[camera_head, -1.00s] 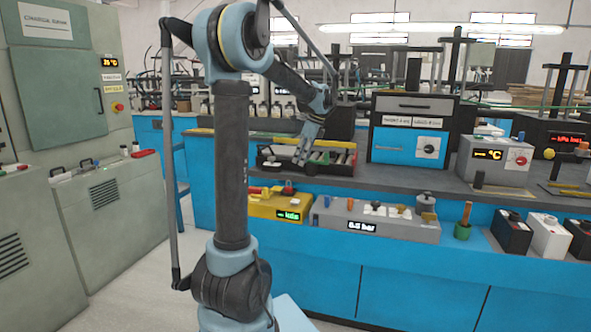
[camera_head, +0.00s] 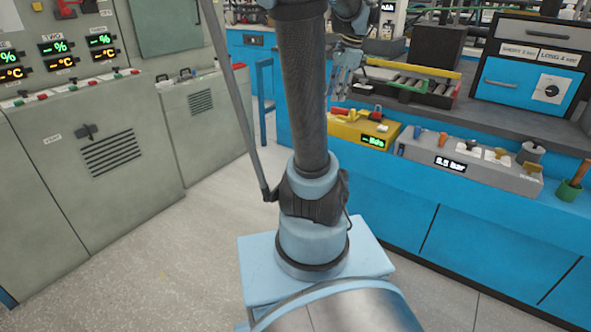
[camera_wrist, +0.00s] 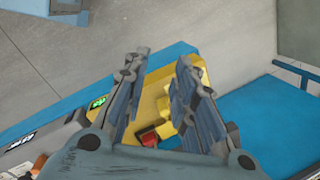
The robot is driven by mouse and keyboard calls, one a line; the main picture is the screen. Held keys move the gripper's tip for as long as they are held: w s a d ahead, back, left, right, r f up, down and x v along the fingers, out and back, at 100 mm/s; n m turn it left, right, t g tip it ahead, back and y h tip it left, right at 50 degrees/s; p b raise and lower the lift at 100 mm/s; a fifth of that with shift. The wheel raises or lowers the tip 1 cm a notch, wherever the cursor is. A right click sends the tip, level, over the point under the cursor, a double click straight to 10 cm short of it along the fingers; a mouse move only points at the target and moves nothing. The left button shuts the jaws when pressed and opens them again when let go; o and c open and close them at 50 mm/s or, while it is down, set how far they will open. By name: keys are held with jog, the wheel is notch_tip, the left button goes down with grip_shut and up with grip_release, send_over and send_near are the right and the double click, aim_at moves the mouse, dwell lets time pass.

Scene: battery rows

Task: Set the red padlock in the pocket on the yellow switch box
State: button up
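The yellow switch box (camera_head: 346,131) stands on the front ledge of the blue bench, with a green-lit display on its front. A small red piece that looks like the red padlock (camera_head: 378,110) sits on its top near the back right. My gripper (camera_head: 342,93) hangs just above and behind the box's left part. In the wrist view, my gripper (camera_wrist: 160,72) has its fingers well apart, with the yellow box (camera_wrist: 153,104) below and between them. A red piece (camera_wrist: 150,138) shows between the finger bases; I cannot tell whether it is the padlock. I cannot make out the pocket.
A grey box (camera_head: 425,153) with knobs and a lit display stands right of the switch box. A black tray (camera_head: 425,95) with a yellow strip lies behind. Grey control cabinets (camera_head: 90,170) stand at the left. The floor (camera_head: 180,265) between is clear.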

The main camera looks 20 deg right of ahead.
jog(key=s+a+f+n+h, duration=0.1)
jog(key=s+a+f+n, duration=1.6)
jog(key=a, duration=0.1)
jog(key=shift+s+a+h, duration=0.3)
jog(key=shift+s+h, duration=0.05)
jog(key=shift+h, duration=0.05)
jog(key=shift+w+f, duration=0.25)
jog(key=shift+w, duration=0.2)
